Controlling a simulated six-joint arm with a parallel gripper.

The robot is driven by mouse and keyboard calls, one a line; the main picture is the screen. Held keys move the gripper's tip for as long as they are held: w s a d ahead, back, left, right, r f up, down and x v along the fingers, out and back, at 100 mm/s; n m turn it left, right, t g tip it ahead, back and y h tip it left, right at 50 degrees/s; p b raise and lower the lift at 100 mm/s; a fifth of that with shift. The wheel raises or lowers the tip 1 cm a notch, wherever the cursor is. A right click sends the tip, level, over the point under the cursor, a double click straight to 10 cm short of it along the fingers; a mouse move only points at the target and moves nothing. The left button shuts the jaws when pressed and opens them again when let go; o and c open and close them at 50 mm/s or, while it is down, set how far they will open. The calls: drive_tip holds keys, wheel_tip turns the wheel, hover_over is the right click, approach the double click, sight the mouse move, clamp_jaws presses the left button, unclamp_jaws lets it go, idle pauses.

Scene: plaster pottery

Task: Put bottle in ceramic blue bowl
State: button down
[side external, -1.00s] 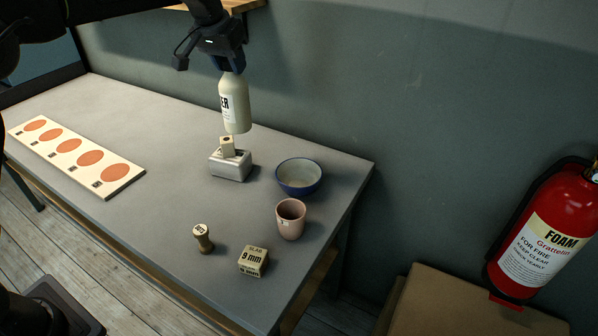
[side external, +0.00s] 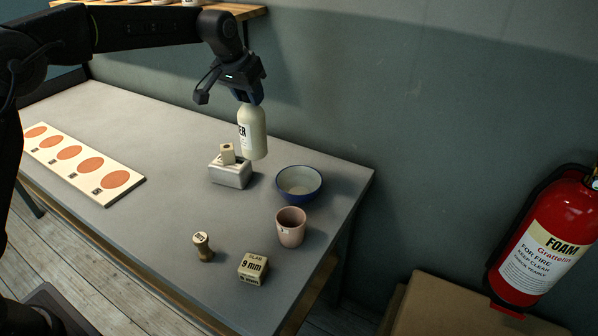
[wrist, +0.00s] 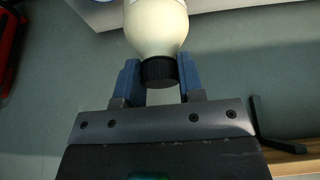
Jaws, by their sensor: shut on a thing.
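The cream bottle (side external: 252,134) with a printed label hangs upright below my gripper (side external: 249,99), clear of the table. In the wrist view my gripper (wrist: 160,82) has its blue fingers on either side of the bottle's black cap, and the cream bottle body (wrist: 157,25) extends away from it. The ceramic blue bowl (side external: 299,194), blue outside and pale inside, stands on the table to the right of and below the bottle in the side view. The bowl's inside looks empty.
A pink cup (side external: 291,227) stands in front of the bowl. A stamp (side external: 203,247) and a 9 mm block (side external: 253,266) are nearer the front.

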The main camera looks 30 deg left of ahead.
drive_tip(key=w+d+f, duration=0.3)
drive_tip(key=d+f, duration=0.8)
drive_tip(key=shift+w, duration=0.2)
drive_tip(key=shift+f, duration=0.1)
drive_tip(key=c, duration=0.7)
unclamp_jaws()
drive_tip(key=shift+f, duration=0.1)
drive_tip(key=shift+c, duration=0.2)
